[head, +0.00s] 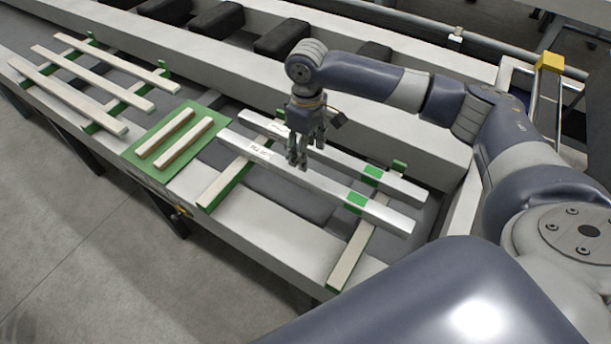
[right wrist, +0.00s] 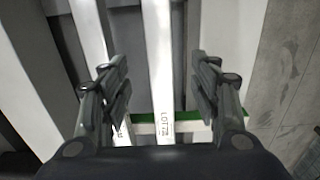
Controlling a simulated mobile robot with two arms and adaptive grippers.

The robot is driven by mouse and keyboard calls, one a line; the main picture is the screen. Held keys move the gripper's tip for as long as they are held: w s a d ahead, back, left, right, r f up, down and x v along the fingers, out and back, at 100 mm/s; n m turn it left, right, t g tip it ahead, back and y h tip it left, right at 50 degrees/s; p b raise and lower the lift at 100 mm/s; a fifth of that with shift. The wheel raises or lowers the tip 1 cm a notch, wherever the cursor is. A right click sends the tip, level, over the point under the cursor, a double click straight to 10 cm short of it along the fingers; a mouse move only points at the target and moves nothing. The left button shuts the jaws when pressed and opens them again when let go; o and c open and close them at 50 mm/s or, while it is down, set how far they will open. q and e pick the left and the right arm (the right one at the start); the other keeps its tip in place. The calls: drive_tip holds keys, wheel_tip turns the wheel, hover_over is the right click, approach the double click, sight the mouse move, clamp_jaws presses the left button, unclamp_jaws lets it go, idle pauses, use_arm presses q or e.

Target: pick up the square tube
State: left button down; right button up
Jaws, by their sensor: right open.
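Two long, bright metal bars lie side by side on the right-hand rack: a front bar (head: 320,185) and a back bar (head: 335,158). Each has a green patch near its right end and a printed label. I cannot tell from their ends which is the square tube. My right gripper (head: 303,152) is open and points down over the front bar. In the right wrist view, the labelled front bar (right wrist: 158,60) runs between the open fingers (right wrist: 160,88), with a gap on both sides. The back bar (right wrist: 90,35) passes by the left finger. My left gripper is not in view.
Green-edged wooden bearers (head: 352,255) carry the bars. A green mat (head: 150,165) with two short pale bars lies to the left, and a rack of several pale bars (head: 95,75) beyond it. A yellow-topped post (head: 550,62) stands behind my right arm.

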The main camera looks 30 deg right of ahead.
hover_over(306, 174)
wheel_tip(306, 174, down, 4)
drive_tip(key=shift+d+f+p, duration=0.1)
drive_tip(key=shift+p, duration=0.3)
drive_tip(key=shift+s+f, duration=0.15)
drive_tip(key=shift+f, duration=0.35)
drive_tip(key=f, duration=0.1)
drive_tip(key=f+p, duration=0.1)
drive_tip(key=f, duration=0.2)
drive_tip(key=shift+w+f, duration=0.25)
drive_tip(key=shift+f+p, duration=0.3)
drive_tip(key=shift+f, duration=0.15)
clamp_jaws()
